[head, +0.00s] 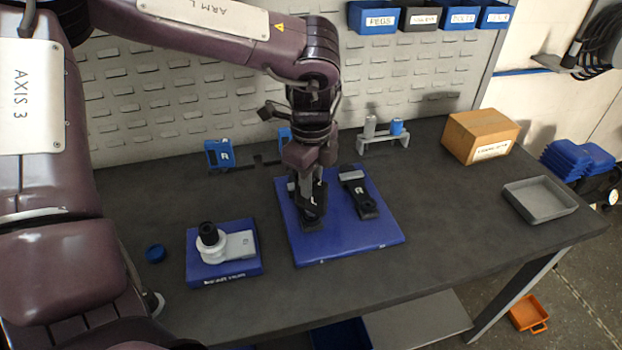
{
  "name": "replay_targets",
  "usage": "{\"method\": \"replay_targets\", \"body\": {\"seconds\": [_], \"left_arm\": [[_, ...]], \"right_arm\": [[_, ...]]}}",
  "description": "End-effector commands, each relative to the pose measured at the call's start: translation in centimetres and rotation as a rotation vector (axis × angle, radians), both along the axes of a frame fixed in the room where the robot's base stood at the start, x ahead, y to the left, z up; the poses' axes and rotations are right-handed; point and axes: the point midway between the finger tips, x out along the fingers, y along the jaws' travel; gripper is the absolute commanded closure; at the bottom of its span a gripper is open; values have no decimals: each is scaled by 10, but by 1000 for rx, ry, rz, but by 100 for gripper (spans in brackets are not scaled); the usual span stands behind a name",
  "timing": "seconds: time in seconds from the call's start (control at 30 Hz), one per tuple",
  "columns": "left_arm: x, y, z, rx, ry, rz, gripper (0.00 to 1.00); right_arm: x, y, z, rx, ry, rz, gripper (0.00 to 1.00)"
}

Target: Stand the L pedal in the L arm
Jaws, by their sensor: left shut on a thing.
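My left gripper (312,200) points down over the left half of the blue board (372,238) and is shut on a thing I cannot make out. Its fingers and wrist hide most of the dark L arm (311,224) below, and I cannot tell whether the held thing touches it. The dark arm marked R (360,188) lies on the board to the right. A blue piece marked R (218,153) stands behind on the left. Another blue piece (285,138) is partly hidden behind my wrist; its marking does not show. My right gripper is not in view.
A low grey stand with two cylinders (384,142), a cardboard box (480,136) and an empty grey tray (540,199) stand right. Bench between board and tray is clear.

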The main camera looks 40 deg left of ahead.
Motion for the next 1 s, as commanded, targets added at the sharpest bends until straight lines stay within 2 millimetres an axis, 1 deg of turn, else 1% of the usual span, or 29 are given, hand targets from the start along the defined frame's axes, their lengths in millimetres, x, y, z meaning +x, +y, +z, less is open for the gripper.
{"method": "replay_targets", "body": {"seconds": [0.6,0.8,0.83,1.0], "left_arm": [[0,0,-7,0,-1,0,100],[0,0,-6,0,-1,0,100],[0,0,-6,0,0,0,76],[0,0,-6,0,0,0,55]], "right_arm": [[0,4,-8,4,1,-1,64],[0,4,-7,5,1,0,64],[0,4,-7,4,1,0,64],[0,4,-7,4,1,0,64]]}}
